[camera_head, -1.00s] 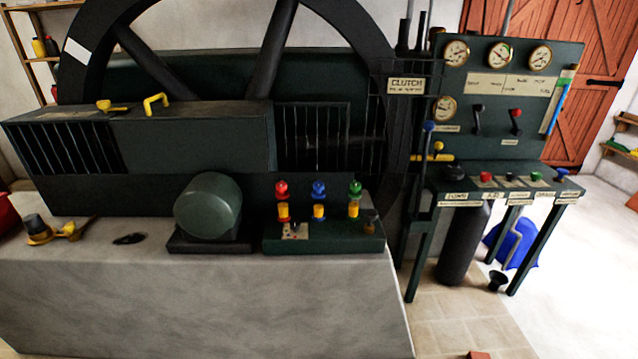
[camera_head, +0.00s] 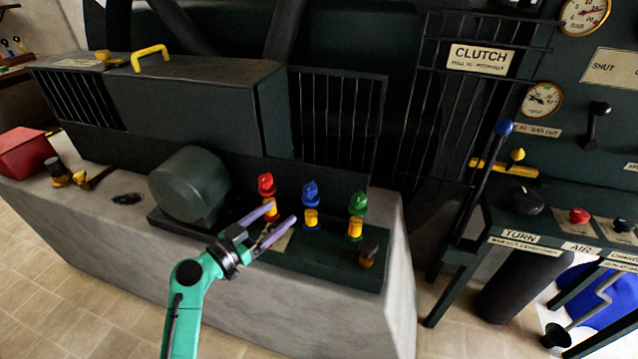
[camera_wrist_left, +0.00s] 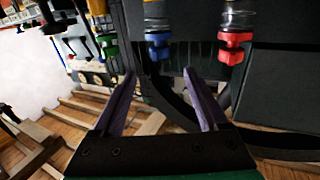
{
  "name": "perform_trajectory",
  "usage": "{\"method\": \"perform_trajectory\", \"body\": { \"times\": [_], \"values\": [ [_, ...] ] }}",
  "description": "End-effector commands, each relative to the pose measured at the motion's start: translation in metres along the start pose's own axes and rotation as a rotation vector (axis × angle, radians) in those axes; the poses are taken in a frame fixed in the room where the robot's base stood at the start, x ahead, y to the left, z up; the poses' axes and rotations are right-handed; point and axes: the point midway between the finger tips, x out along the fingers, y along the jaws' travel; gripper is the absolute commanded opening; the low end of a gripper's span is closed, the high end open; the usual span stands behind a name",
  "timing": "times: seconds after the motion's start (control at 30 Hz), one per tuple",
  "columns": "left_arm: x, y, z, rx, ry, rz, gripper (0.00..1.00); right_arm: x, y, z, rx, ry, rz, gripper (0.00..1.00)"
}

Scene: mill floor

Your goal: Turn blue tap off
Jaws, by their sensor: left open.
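The blue tap (camera_head: 310,190) stands on a dark green panel (camera_head: 335,267), above a yellow band, between the red tap (camera_head: 266,184) and the green tap (camera_head: 357,203). My left gripper (camera_head: 281,214) is open and empty, with its purple fingers in front of the red tap's lower part and left of the blue tap. In the left wrist view, the blue tap (camera_wrist_left: 158,42) shows beyond the gap between the two fingers (camera_wrist_left: 158,75), apart from them. The red tap (camera_wrist_left: 234,40) is to its right and the green tap (camera_wrist_left: 107,42) to its left there. My right gripper is not in view.
A round green motor-like drum (camera_head: 190,185) stands left of the taps. A dark knob (camera_head: 368,250) sits at the panel's right end. A blue-topped clutch lever (camera_head: 503,128) and a control bench (camera_head: 530,215) stand to the right. Bare stone ledge (camera_head: 300,300) lies in front of the panel.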

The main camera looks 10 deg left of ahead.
Motion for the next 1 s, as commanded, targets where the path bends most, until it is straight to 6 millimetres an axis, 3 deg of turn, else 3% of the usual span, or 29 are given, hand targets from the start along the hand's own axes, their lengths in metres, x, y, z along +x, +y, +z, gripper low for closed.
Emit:
{"method": "perform_trajectory", "body": {
  "times": [0.17,0.4,0.57,0.8,1.0],
  "values": [
    [0.049,0.001,-0.007,-0.006,0.004,0.001,0.76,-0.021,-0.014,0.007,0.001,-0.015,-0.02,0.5],
    [0.107,0.0,-0.004,-0.005,0.001,0.0,0.76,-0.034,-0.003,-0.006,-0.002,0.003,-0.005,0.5],
    [0.122,0.0,-0.001,-0.003,-0.001,0.0,0.76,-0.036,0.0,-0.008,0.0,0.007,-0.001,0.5],
    [0.123,0.001,0.0,-0.002,-0.002,-0.001,0.76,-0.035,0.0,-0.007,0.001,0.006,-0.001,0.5],
    [0.123,0.0,0.0,-0.003,-0.002,-0.001,0.0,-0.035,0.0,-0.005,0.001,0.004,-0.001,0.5]
  ]
}}
